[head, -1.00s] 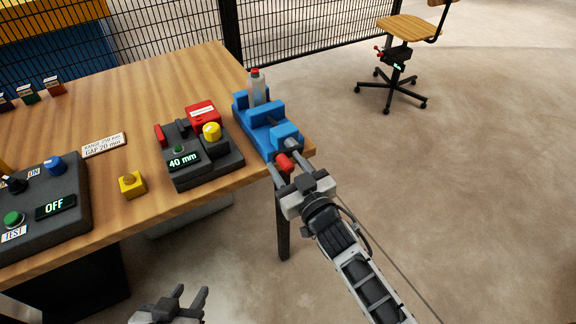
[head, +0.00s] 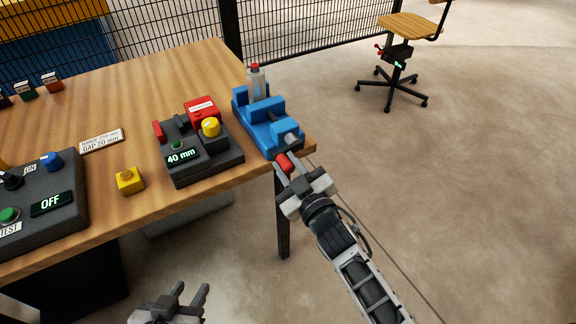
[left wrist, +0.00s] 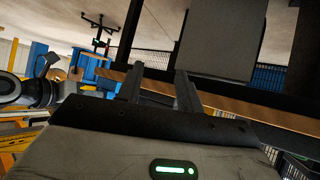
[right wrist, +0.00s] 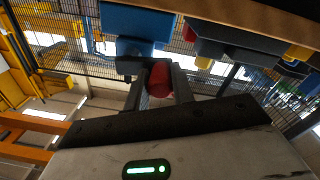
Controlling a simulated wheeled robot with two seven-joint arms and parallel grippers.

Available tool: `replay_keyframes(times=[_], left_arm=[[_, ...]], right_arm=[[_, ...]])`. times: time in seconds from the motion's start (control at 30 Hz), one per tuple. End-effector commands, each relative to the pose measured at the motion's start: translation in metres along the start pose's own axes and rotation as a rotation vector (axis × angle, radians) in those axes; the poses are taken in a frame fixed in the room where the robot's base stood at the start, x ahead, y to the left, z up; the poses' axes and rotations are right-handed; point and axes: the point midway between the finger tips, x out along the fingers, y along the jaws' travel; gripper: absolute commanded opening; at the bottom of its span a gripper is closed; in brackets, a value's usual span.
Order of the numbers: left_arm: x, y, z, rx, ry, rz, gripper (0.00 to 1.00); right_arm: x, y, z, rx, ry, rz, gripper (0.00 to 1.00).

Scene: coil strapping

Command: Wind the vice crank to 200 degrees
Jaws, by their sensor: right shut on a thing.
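The blue vice (head: 266,125) sits on the right end of the wooden table and shows in the right wrist view (right wrist: 140,22). A clear bottle-like thing with a red cap (head: 256,82) stands upright at its far end. The red crank handle (head: 283,161) is at the vice's near end. My right gripper (head: 288,168) is shut on the red handle, which shows between its fingers in the right wrist view (right wrist: 159,80). My left gripper (head: 188,298) is open and empty, low in front of the table; its fingers stand apart in the left wrist view (left wrist: 160,85).
A dark device (head: 205,160) reading "40 mm" stands left of the vice. A yellow button box (head: 130,180), a sign card (head: 102,140) and a control box (head: 45,205) reading "OFF" are further left. Open floor lies right of the table; a chair (head: 408,28) stands back there.

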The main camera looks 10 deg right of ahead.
Motion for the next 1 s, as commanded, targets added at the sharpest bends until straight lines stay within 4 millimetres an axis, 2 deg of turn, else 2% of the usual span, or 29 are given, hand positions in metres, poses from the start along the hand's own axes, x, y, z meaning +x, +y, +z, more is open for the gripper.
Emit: replay_keyframes(times=[0.4, 1.0], left_arm=[[0.007, 0.002, 0.006, -0.030, 0.024, 0.013, 0.36], [0.013, 0.005, 0.012, -0.067, 0.050, 0.030, 0.36]], right_arm=[[0.000, -0.002, 0.021, -0.398, 0.018, 0.000, 0.02], [0.000, 0.007, 0.042, -0.914, 0.040, 0.001, 0.02]])
